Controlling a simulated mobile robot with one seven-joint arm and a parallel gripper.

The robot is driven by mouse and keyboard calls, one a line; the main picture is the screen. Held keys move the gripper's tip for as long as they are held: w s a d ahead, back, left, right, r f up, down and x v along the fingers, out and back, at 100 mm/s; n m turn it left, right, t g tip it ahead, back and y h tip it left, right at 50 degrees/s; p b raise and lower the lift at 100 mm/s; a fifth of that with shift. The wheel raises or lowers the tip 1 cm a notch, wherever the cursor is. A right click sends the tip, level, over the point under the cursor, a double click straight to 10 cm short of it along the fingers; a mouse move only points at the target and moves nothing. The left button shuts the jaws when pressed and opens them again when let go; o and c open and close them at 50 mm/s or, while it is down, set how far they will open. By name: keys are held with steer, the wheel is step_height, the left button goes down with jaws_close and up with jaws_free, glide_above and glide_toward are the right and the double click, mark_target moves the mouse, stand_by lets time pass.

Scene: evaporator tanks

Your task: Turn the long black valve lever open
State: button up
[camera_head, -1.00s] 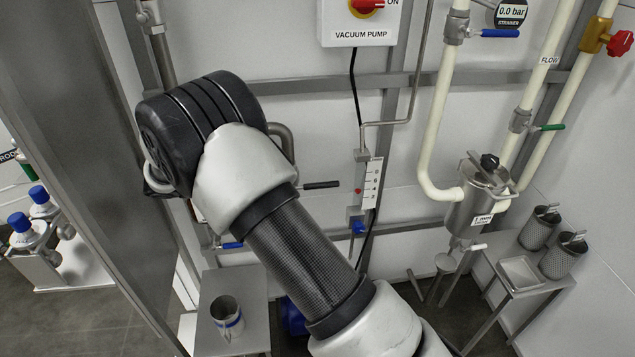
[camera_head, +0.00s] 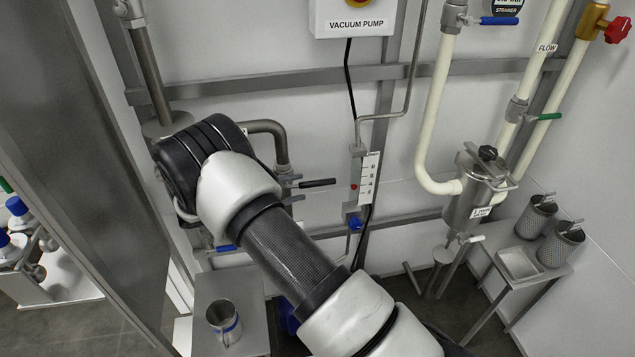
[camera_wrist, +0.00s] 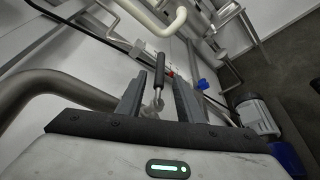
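The long black valve lever (camera_head: 317,183) points right from a metal valve below a curved steel pipe (camera_head: 268,128) in the head view. In the wrist view the lever (camera_wrist: 160,69) appears beyond my gripper (camera_wrist: 157,88), in line with the gap between the fingers. Its metal valve end (camera_wrist: 153,103) shows lower in that gap. My gripper is open, with its two grey fingers apart. No contact with the lever is visible.
A flow gauge with a blue knob (camera_head: 354,221) hangs right of the lever. A small steel table (camera_head: 250,315) holds a metal jug (camera_head: 223,318) below. A metal strainer (camera_head: 475,195) and a side table (camera_head: 530,285) stand at right. A grey upright panel (camera_head: 75,130) fills the left.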

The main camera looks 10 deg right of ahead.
mark_target(308, 185)
steer(key=x, duration=0.8)
steer(key=shift+c, duration=0.4)
jaws_close()
